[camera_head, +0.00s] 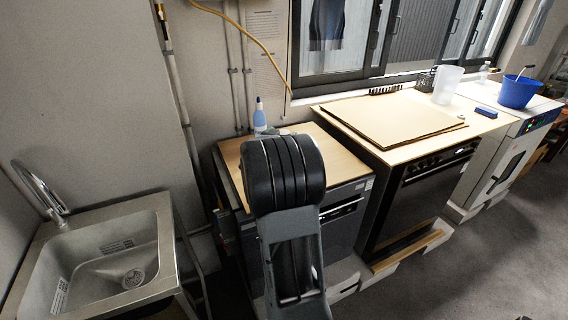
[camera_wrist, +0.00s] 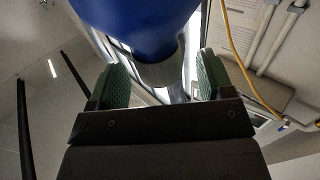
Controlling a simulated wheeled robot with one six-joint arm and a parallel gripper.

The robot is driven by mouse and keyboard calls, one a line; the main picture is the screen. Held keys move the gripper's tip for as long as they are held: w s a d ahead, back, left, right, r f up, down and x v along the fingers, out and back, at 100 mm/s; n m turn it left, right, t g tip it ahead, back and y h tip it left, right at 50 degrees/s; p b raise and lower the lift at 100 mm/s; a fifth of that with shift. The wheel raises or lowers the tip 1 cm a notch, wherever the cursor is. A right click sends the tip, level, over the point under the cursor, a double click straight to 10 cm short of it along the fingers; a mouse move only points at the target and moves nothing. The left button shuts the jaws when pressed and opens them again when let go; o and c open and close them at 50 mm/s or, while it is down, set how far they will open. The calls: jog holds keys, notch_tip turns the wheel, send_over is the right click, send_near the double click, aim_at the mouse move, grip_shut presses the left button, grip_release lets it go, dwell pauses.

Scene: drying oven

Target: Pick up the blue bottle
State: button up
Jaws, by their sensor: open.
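The blue bottle (camera_head: 259,115) stands upright at the back left of the wooden-topped cabinet (camera_head: 338,151), near the wall. It has a blue cap and a pale, bluish body; my arm stands in front of its lower side. In the wrist view a large, smooth blue shape (camera_wrist: 136,25) with a grey rounded part below fills the top middle. It looks like the bottle seen very close, but only part of it shows. My gripper (camera_wrist: 160,65) is open, its green pads on either side of the grey part. I cannot tell whether they touch it. The gripper is hidden in the head view.
A metal sink (camera_head: 150,235) is at the left. A yellow hose (camera_head: 245,33) hangs on the wall behind.

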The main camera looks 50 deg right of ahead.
jog(key=shift+x, duration=0.85)
grip_shut()
jog(key=shift+r, duration=0.1)
